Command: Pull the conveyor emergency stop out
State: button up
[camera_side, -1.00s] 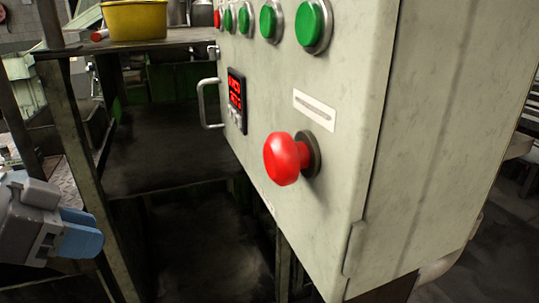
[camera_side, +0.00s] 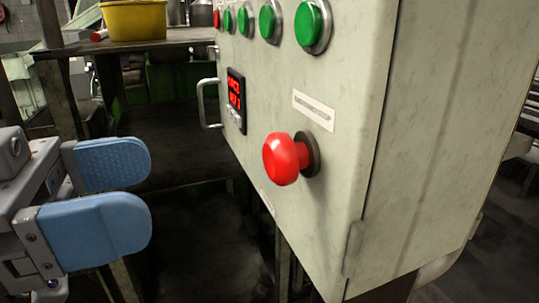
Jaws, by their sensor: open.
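The emergency stop is a red mushroom button (camera_side: 284,158) on a dark round collar, on the front face of the grey control box (camera_side: 340,215). A white label plate is just above it. My gripper (camera_side: 150,195) is at the left of the picture, with two blue padded fingers, one above the other, spread apart with nothing between them. The fingers point right toward the red button and are clearly apart from it in the picture. How far apart they are in depth is hard to tell.
A row of green buttons (camera_side: 313,25) runs along the top of the box. A red digital display (camera_side: 236,100) and a metal handle (camera_side: 205,103) are left of the stop. A yellow bowl (camera_side: 135,20) stands on a shelf behind. Space between gripper and button looks clear.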

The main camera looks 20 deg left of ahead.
aim_at(269, 162)
jog(key=x, duration=1.1)
jog(key=c, duration=1)
jog(key=shift+s+a, duration=0.35)
jog(key=shift+a, duration=0.05)
jog(key=o, duration=1)
